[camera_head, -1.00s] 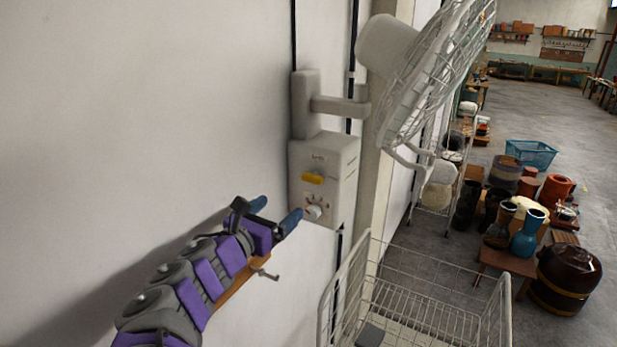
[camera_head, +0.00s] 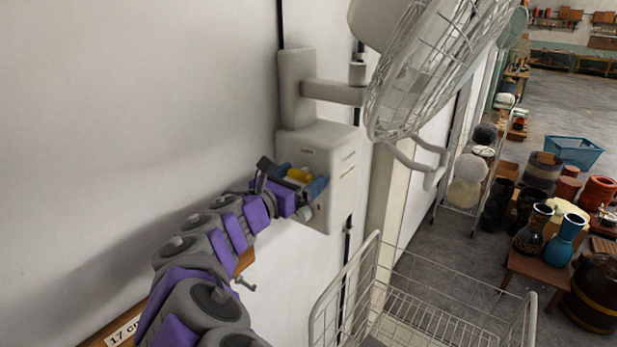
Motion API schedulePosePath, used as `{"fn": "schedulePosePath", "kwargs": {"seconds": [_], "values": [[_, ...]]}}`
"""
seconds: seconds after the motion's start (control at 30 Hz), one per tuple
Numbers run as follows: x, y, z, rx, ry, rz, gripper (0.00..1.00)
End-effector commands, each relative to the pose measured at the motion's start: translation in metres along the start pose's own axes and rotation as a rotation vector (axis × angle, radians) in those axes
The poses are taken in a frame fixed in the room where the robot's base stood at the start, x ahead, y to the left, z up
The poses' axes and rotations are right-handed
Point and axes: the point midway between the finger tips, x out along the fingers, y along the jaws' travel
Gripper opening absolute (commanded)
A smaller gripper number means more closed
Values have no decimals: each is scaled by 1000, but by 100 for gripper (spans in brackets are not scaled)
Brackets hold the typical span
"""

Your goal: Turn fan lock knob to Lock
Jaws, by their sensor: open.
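A white control box (camera_head: 338,169) is mounted on the wall under the bracket of a white wall fan (camera_head: 425,75). A yellow knob (camera_head: 299,175) sits on the box's front, under a small label too small to read. A pale round dial (camera_head: 304,214) is below it, mostly hidden by my gripper. My gripper (camera_head: 301,180) is open, its two blue-tipped fingers at the box's front, one on each side of the yellow knob in the picture. I cannot tell whether the fingers touch the knob.
A white wire basket (camera_head: 440,312) stands below and right of the box. A low wooden table (camera_head: 537,271) with vases, several drums and a blue crate (camera_head: 573,152) are on the floor at right. The wall left of the box is bare.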

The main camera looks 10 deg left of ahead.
Motion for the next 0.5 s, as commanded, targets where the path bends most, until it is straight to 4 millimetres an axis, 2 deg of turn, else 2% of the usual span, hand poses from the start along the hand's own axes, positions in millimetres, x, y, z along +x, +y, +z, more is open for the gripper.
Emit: {"fn": "schedulePosePath", "kwargs": {"seconds": [0.27,0.5], "values": [[-2,6,-1,-3,-2,-2,89],[4,-2,-1,0,4,1,67]]}}
